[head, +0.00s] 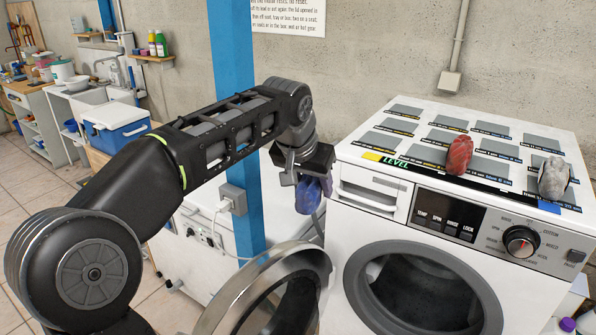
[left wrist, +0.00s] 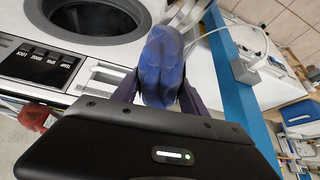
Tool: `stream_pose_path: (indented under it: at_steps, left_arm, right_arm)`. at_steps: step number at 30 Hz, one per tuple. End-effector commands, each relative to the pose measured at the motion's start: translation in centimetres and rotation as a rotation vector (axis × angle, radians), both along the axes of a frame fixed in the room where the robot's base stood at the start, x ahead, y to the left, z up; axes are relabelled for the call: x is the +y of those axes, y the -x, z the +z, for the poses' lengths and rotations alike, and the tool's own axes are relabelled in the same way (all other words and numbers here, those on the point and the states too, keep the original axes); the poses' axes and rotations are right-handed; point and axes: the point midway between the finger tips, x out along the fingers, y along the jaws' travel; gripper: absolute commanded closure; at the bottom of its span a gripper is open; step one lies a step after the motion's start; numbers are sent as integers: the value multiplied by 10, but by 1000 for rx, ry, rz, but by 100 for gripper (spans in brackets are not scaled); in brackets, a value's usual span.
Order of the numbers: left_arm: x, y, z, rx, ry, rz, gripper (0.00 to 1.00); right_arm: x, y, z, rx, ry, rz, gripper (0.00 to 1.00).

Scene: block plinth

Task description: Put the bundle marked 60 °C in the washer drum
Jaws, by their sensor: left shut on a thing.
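My left gripper (head: 306,172) is shut on a blue bundle (head: 308,196), held in the air to the left of the washer's top front corner. The blue bundle also shows between the fingers in the left wrist view (left wrist: 162,68). The washer (head: 374,232) stands at the right with its round door (head: 262,290) swung open to the left. The dark drum opening (head: 420,290) lies to the right of and below the bundle. A red bundle (head: 459,155) and a grey bundle (head: 553,178) sit on the washer top. I cannot read a temperature mark on any bundle. My right gripper is not seen.
The washer top has several grey label patches with dark printed strips. A blue post (head: 236,110) with a socket box stands behind my left arm. A blue and white cooler (head: 116,128) stands at the far left. The open door juts out below my gripper.

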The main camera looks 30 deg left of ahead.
Motion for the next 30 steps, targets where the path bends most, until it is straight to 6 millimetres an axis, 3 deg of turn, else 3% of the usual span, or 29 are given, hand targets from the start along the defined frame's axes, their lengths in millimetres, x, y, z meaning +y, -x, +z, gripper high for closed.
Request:
stream_pose_path:
  at_steps: [8,12,16,21,30]
  left_arm:
    - [-40,-28,-87,-6,-12,33,94]
    - [-79,-33,-150,-10,-9,-8,94]
    - [-111,-28,-194,-14,1,-66,94]
    - [-134,-21,-221,-15,10,-114,94]
    - [-137,-20,-223,-17,11,-122,94]
  right_arm:
    - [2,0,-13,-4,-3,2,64]
    - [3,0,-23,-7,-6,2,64]
    - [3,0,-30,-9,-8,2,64]
    - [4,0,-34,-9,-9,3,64]
    - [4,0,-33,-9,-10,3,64]
